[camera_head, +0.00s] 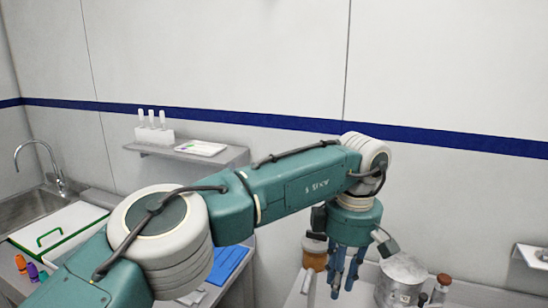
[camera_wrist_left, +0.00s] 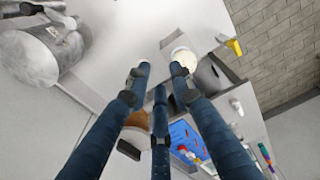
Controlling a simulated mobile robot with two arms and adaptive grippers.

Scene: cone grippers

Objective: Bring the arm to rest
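My left arm (camera_head: 290,185) reaches in from the left in the head view and bends down at the wrist. My left gripper (camera_head: 345,285) points down above the right-hand worktop, between an amber jar (camera_head: 315,258) and a metal pot (camera_head: 400,280). In the left wrist view its blue fingers (camera_wrist_left: 160,75) are apart with nothing held between them. A white round thing (camera_wrist_left: 183,57) shows beyond one fingertip. The amber jar (camera_wrist_left: 137,119) is partly hidden behind the fingers. My right gripper is in neither view.
The metal pot also shows in the left wrist view (camera_wrist_left: 35,55). A red-capped bottle (camera_head: 441,286) stands right of it. A wall shelf (camera_head: 220,158) holds white-handled tools (camera_head: 152,119). A blue tray (camera_head: 228,264), a white green-edged box (camera_head: 58,236) and a sink (camera_head: 25,207) are at left.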

